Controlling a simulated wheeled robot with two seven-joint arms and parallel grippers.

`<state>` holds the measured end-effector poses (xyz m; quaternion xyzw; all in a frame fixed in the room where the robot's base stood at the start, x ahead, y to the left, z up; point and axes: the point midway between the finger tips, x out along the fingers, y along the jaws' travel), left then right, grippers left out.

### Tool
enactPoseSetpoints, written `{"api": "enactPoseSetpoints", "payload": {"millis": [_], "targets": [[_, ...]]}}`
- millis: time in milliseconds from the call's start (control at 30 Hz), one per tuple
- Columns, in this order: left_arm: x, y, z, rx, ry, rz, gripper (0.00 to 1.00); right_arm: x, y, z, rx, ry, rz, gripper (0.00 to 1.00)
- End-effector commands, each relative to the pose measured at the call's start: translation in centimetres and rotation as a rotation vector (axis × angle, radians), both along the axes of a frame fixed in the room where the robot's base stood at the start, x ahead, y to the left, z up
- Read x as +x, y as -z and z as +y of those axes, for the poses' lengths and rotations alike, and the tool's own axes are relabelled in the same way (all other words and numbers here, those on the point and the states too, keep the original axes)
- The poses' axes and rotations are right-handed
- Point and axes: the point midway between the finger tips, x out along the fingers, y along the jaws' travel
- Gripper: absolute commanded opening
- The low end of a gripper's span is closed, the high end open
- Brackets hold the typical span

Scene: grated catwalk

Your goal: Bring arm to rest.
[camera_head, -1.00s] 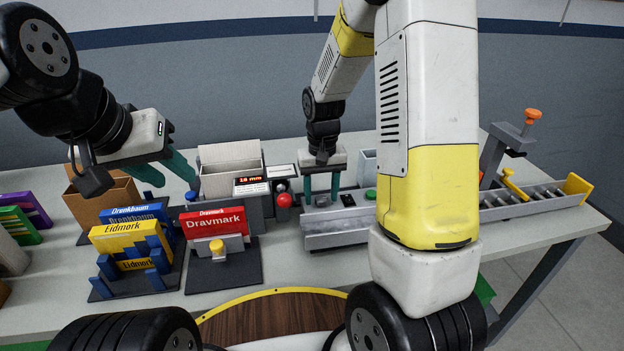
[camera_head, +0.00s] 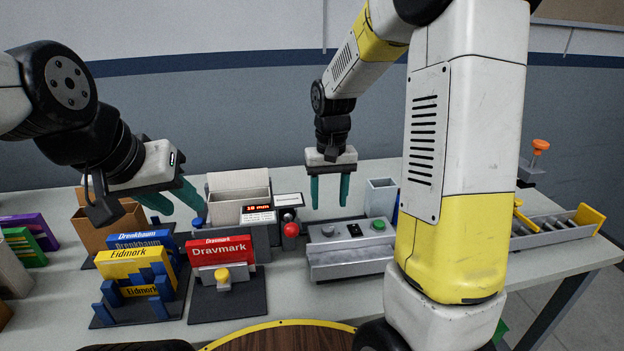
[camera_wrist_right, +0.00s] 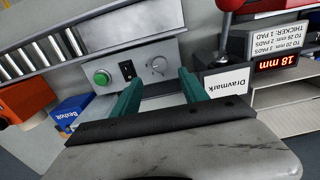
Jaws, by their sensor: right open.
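My right gripper (camera_head: 331,191) hangs open and empty, fingers pointing down, above the grey control box (camera_head: 340,262) with a green button (camera_head: 378,226). In the right wrist view its two green fingers (camera_wrist_right: 157,96) are spread with nothing between them, and the green button (camera_wrist_right: 102,77) shows beyond. My left gripper (camera_head: 176,204) is at the left, above the blue and yellow boxes. Its green fingers look apart with nothing seen between them. My right arm's large white and yellow link hides part of the table's right side.
A red Dravmark box (camera_head: 222,251) stands on a dark holder. A yellow Eidmark box (camera_head: 130,262) and a blue Drenkbaum box (camera_head: 140,239) stand left of it. A roller track (camera_head: 560,229) is at the right.

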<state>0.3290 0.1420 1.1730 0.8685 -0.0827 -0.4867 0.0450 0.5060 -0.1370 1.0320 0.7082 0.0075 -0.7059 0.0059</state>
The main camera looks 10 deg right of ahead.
Motion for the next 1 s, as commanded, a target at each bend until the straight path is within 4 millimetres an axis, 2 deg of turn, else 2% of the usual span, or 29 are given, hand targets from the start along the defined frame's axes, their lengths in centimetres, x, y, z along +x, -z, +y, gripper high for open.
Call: {"api": "enactPoseSetpoints", "payload": {"millis": [133, 267, 400, 600, 800, 1000], "targets": [[0.0, 0.0, 0.0, 0.0, 0.0, 0.0, 0.38, -1.1, -2.1, -0.2, 0.028, 0.003, -0.045, 0.51], [0.0, 0.0, 0.0, 0.0, 0.0, 0.0, 0.38, -3.4, -5.3, -0.4, 0.069, 0.001, -0.12, 0.51], [0.0, 0.0, 0.0, 0.0, 0.0, 0.0, 0.38, -6.4, -8.5, -0.6, 0.111, -0.004, -0.209, 0.51], [0.0, 0.0, 0.0, 0.0, 0.0, 0.0, 0.38, -10.9, -11.8, -0.7, 0.155, -0.014, -0.34, 0.51], [0.0, 0.0, 0.0, 0.0, 0.0, 0.0, 0.38, -15.1, -13.5, -0.7, 0.179, -0.026, -0.463, 0.51], [0.0, 0.0, 0.0, 0.0, 0.0, 0.0, 0.38, -17.3, -14.0, -0.5, 0.185, -0.033, -0.532, 0.51]]}}
